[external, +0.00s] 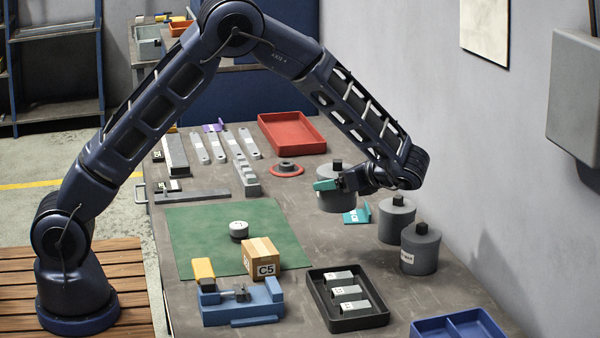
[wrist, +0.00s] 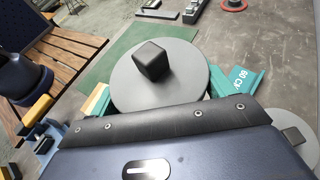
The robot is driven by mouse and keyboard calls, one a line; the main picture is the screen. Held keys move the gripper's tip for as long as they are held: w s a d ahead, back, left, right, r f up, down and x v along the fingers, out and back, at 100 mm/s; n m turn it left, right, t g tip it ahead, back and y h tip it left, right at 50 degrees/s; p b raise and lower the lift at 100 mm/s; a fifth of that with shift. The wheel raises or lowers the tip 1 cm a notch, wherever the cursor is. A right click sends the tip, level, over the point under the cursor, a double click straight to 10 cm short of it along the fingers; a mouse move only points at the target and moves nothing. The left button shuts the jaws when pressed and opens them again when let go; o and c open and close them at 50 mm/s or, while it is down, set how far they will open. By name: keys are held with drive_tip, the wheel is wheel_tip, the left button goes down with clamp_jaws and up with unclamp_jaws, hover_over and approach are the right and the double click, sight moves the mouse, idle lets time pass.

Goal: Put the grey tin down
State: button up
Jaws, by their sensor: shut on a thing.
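The grey tin (external: 338,202) is a round, dark grey can with a black square knob on its lid. It is upright in my gripper (external: 334,185), at the middle right of the bench. In the wrist view the tin's lid (wrist: 185,85) fills the middle, with teal pieces of my gripper (wrist: 158,92) at its sides. One teal finger crosses the front of the tin in the external view; the far finger is hidden. I cannot tell whether the tin's bottom touches the bench.
Two similar tins (external: 397,222) (external: 420,252) stand to the right. A teal angled piece (external: 357,216) lies close to the held tin's foot. A green mat (external: 195,235), cardboard box (external: 262,256), blue vise (external: 245,308) and black tray (external: 318,292) lie nearer. A red tray (external: 262,128) is behind.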

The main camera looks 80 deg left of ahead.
drive_tip(key=w+d+r+m+t, duration=0.4)
drive_tip(key=w+d+m+t, duration=0.35)
drive_tip(key=d, duration=0.55)
drive_tip(key=w+d+r+m+t, duration=0.3)
drive_tip(key=w+d+m+t, duration=0.5)
drive_tip(key=d, duration=0.6)
drive_tip(key=shift+n+t+h, duration=0.3)
drive_tip(key=shift+n+t, duration=0.05)
drive_tip(key=shift+t, duration=0.1)
drive_tip(key=f, duration=1.2)
drive_tip(key=w+f, duration=0.1)
drive_tip(key=f, duration=0.6)
drive_tip(key=shift+w+a, duration=0.1)
drive_tip(key=shift+a, duration=0.1)
drive_tip(key=o, duration=1.2)
drive_tip(key=shift+f, duration=0.1)
drive_tip(key=shift+c, duration=0.2)
